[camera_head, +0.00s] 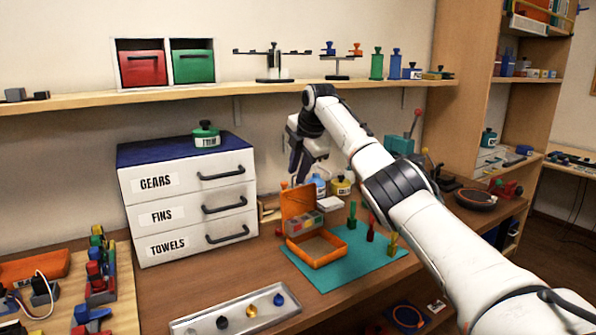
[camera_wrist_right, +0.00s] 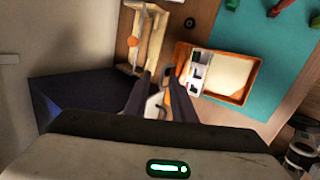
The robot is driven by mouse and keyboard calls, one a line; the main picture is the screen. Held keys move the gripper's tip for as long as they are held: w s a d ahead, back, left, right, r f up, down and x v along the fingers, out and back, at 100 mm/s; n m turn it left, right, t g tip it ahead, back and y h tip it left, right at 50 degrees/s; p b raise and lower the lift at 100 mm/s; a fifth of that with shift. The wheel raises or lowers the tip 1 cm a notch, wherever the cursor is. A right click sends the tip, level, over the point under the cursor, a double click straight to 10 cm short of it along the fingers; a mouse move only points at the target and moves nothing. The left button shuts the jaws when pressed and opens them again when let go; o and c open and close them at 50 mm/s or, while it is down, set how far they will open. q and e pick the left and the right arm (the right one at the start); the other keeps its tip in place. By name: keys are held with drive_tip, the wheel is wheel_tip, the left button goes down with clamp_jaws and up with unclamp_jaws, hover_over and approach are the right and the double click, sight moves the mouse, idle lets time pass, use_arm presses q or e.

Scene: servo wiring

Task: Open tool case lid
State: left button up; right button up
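The orange tool case (camera_head: 318,262) sits on a teal mat (camera_head: 372,256) on the workbench. Its lid (camera_head: 297,202) stands raised at the back edge, and the case's inside shows. A tray with small coloured parts (camera_head: 305,223) is at the case's rear. In the right wrist view the case (camera_wrist_right: 245,99) lies beyond and to the right of my fingers. My right gripper (camera_head: 298,176) hangs above and behind the raised lid, apart from it. In the right wrist view its two fingers (camera_wrist_right: 160,88) are spread with nothing held between them. My left gripper is out of view.
A white drawer unit (camera_head: 190,200) stands left of the case. A metal tray (camera_head: 236,308) with small knobs lies in front. Small coloured tools (camera_head: 371,232) stand on the mat's right side. Bottles (camera_head: 341,186) stand behind the mat. A shelf (camera_head: 240,94) runs above.

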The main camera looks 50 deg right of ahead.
drive_tip(key=b+v, duration=0.1)
drive_tip(key=v, duration=0.9)
drive_tip(key=shift+r, duration=0.1)
idle(0.4)
